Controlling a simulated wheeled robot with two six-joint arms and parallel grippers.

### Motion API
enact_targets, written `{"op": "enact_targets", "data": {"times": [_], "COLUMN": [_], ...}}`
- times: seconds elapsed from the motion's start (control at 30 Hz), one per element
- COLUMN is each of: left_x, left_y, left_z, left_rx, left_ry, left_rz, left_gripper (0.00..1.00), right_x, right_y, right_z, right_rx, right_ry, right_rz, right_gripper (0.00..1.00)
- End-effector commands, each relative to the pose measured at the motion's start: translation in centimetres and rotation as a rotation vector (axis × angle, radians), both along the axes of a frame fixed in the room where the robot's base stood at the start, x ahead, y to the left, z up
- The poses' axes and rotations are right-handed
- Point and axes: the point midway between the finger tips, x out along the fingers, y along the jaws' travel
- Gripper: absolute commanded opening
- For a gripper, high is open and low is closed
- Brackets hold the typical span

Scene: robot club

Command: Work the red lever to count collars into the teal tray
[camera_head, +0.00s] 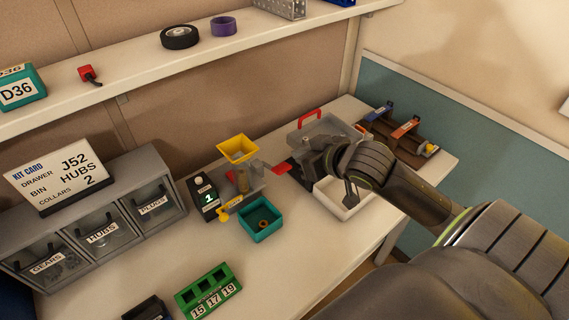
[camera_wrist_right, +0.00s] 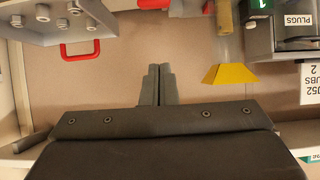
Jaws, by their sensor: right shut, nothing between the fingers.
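The dispenser has a yellow hopper (camera_head: 238,147), a clear tube with tan collars (camera_head: 243,181) and a red lever (camera_head: 281,168) on its right side. Its counter (camera_head: 208,196) reads 1. The teal tray (camera_head: 262,232) stands in front with one tan collar (camera_head: 264,224) visible in it. My right gripper (camera_wrist_right: 158,85) is shut and empty; in the head view it is just right of the lever, its fingertips hard to make out. The wrist view shows the hopper (camera_wrist_right: 230,75) right of the fingers and a bit of red lever (camera_wrist_right: 155,3) at the top edge. My left gripper is out of view.
A kit card (camera_head: 62,176) reading J52, HUBS, collars 2 stands on grey drawers (camera_head: 100,236). A green numbered block (camera_head: 208,290) lies at the front.

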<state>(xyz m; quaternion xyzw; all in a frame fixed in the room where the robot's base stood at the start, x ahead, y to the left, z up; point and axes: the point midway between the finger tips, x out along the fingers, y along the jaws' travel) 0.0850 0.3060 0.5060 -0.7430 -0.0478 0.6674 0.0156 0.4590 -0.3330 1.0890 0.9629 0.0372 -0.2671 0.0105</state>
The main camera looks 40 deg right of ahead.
Motion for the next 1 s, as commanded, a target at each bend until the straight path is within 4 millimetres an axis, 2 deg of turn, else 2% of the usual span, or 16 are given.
{"op": "enact_targets", "data": {"times": [0.57, 0.63, 0.8, 1.0], "left_x": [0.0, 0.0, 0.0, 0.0], "left_y": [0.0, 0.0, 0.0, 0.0], "left_z": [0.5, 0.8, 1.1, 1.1], "left_rx": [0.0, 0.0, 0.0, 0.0], "left_ry": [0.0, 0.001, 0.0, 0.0], "left_rz": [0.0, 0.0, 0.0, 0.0], "left_gripper": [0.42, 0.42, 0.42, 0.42], "right_x": [7.8, 7.0, 6.5, 6.3], "right_y": [0.7, 0.6, 0.6, 0.6], "right_z": [-4.7, -6.1, -7.8, -8.4], "right_rx": [0.005, 0.003, 0.002, -0.001], "right_ry": [0.002, 0.007, 0.004, 0.001], "right_rz": [-0.001, -0.001, 0.0, 0.001], "right_gripper": [0.0, 0.0, 0.0, 0.0]}}
